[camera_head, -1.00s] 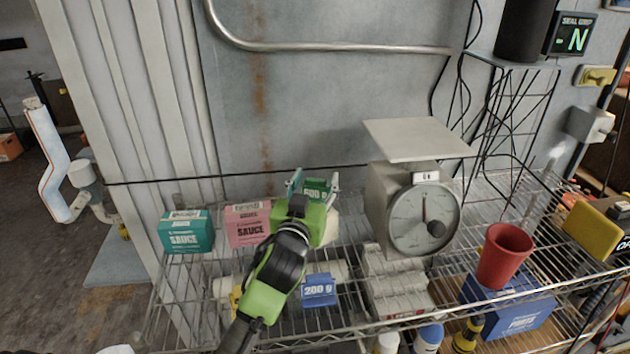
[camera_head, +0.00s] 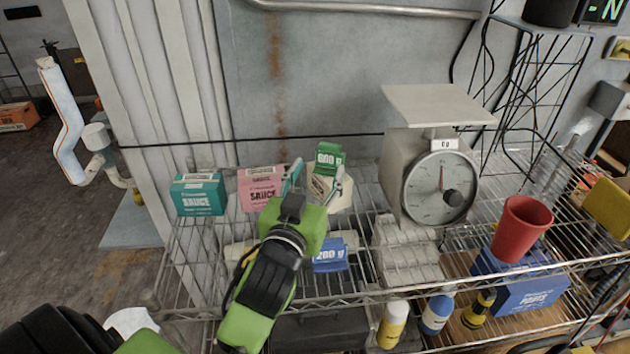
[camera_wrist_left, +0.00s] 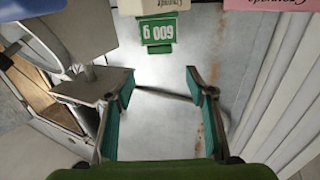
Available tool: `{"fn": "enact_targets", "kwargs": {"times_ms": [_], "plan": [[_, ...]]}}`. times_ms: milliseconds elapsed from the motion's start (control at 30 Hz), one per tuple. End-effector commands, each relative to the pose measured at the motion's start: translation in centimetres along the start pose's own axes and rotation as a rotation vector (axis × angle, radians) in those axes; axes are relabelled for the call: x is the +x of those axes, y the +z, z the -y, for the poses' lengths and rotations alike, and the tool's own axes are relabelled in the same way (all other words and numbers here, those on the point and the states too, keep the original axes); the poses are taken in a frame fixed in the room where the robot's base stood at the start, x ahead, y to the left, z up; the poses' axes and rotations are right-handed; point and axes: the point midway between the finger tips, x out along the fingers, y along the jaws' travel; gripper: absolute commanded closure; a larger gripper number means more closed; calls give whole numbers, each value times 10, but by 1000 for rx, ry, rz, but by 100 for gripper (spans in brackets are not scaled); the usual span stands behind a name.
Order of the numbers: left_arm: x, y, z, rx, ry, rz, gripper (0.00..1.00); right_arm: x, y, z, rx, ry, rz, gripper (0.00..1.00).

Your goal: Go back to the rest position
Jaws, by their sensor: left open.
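My left gripper (camera_head: 315,180) is open, with its fingers pointing away over the wire shelf. In the head view it is in front of a pale container (camera_head: 335,196) with a green 600 g tag (camera_head: 329,160). In the left wrist view the two fingers (camera_wrist_left: 158,90) are spread with nothing between them. The green tag (camera_wrist_left: 159,32) is beyond the fingertips, apart from them. A black and green part of my own arm shows at the bottom left of the head view. My right gripper is not in view.
A teal sauce box (camera_head: 198,195) and a pink sauce box (camera_head: 262,188) stand left of the gripper. A dial scale (camera_head: 440,188) with an empty pan stands to the right. A blue 200 g tag (camera_head: 330,256), a red cup (camera_head: 520,230) and a blue box (camera_head: 525,292) are nearby.

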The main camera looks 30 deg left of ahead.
Motion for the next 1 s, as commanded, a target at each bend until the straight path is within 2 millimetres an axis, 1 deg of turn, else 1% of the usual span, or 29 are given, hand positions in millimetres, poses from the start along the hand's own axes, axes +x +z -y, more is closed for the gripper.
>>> {"fn": "enact_targets", "kwargs": {"times_ms": [33, 100, 200, 700, 767, 833, 1000], "plan": [[-5, 1, 0, -1, 0, 1, 50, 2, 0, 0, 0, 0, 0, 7], [-10, 0, 0, 0, 0, 0, 50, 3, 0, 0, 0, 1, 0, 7], [-12, 0, 0, 0, -1, 0, 50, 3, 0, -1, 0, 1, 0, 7], [-12, -2, 0, 0, -1, 0, 50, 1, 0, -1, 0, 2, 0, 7], [-12, -7, 0, 0, -1, 0, 50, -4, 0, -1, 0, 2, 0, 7], [-12, -18, 0, 0, -1, -1, 50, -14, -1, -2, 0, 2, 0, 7], [-12, -49, 0, 0, -1, 0, 50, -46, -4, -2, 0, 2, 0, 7]]}}
